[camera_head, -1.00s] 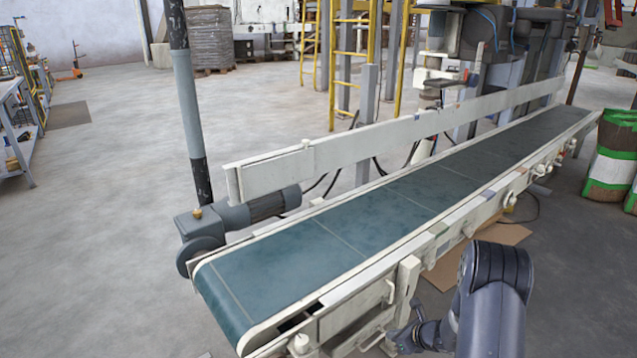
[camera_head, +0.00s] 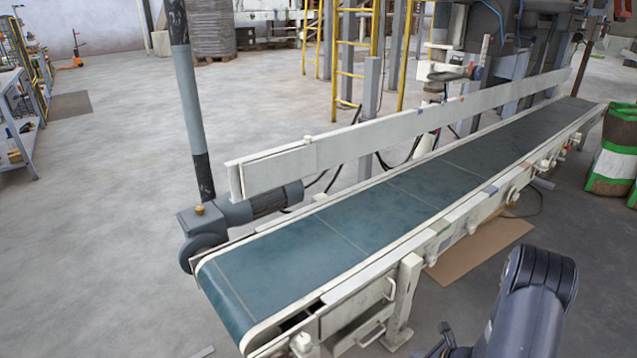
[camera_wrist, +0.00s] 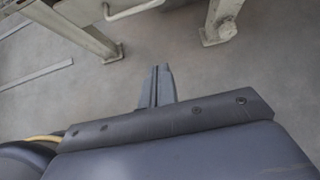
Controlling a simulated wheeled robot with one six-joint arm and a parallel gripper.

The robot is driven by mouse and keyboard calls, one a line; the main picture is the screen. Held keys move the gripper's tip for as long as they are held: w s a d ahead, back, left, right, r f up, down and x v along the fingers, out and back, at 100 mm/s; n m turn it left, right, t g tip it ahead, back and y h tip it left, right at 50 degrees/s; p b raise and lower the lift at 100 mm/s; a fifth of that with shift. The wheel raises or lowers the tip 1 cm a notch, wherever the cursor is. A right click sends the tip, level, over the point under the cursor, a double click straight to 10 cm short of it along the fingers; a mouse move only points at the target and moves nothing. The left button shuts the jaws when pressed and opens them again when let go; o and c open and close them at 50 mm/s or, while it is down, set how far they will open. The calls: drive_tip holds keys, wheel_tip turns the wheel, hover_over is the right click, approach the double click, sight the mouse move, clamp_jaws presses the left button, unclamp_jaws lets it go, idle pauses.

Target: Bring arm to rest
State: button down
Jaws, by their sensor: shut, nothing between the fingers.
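My arm (camera_head: 532,305) shows at the lower right of the head view, bent, beside the near side of the conveyor. In the wrist view my gripper (camera_wrist: 158,72) points out over bare grey floor. Its two fingers are together with nothing between them. The conveyor's legs (camera_wrist: 218,25) stand beyond the fingertips, apart from them. In the head view the gripper's end is mostly cut off at the bottom edge.
The conveyor (camera_head: 345,232) with an empty teal belt runs from lower left to upper right. A flat cardboard sheet (camera_head: 480,251) lies on the floor beside it. Green and white sacks (camera_head: 614,155) stand at the right edge.

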drive_tip(key=s+d+r+p, duration=0.3)
drive_tip(key=s+d+p, duration=0.1)
drive_tip(key=s+d, duration=0.5)
drive_tip(key=shift+s+r, duration=0.15)
drive_tip(key=shift+s, duration=1.2)
drive_tip(key=shift+r, duration=0.1)
